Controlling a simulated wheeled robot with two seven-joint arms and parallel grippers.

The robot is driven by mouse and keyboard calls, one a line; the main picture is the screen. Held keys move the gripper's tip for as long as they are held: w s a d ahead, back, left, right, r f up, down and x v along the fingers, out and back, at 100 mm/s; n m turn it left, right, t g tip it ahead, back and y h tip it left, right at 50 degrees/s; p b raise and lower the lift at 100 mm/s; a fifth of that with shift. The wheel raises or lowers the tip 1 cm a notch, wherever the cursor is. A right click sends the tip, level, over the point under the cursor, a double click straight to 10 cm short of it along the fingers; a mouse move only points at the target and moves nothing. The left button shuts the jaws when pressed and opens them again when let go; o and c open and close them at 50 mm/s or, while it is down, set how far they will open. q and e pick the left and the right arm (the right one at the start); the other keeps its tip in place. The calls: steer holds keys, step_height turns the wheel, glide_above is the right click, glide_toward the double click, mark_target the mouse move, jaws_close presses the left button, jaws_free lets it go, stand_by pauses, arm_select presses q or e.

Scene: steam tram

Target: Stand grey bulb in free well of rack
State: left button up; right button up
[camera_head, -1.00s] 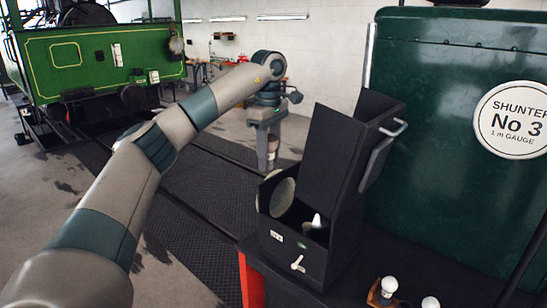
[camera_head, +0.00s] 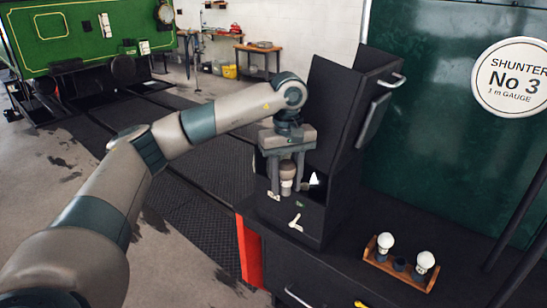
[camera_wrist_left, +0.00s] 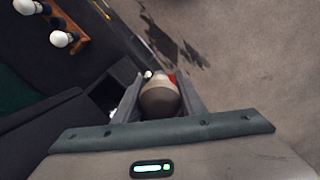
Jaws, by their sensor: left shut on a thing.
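My left gripper (camera_head: 287,188) is shut on the grey bulb (camera_head: 287,171), just over the open black lamp box (camera_head: 311,218). The grey bulb also shows between the fingers in the left wrist view (camera_wrist_left: 159,101). The wooden rack (camera_head: 379,264) stands on the dark ledge to the right of the box. White bulbs stand in its left well (camera_head: 385,243) and right well (camera_head: 425,261). The middle well (camera_head: 399,264) looks empty. In the left wrist view the rack (camera_wrist_left: 76,44) is at the upper left. My right gripper is not in view.
The box's tall raised part (camera_head: 340,110), with handles, stands right behind the gripper. A small white pointed thing (camera_head: 315,180) shows inside the box. The green panel (camera_head: 440,130) rises behind the rack. The ledge around the rack is mostly clear.

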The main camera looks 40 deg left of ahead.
arm_select(q)
steer(key=s+d+f+m+b, duration=0.4)
steer(key=s+d+f, duration=0.3)
steer(key=f, duration=0.3)
steer(key=s+d+f+m+b, duration=0.5)
steer(key=s+d+f+m, duration=0.1)
steer(key=s+d+f, duration=0.2)
steer(key=shift+s+d+f+m, duration=0.2)
steer(key=shift+d+f+m, duration=0.2)
steer(key=shift+f, duration=0.5)
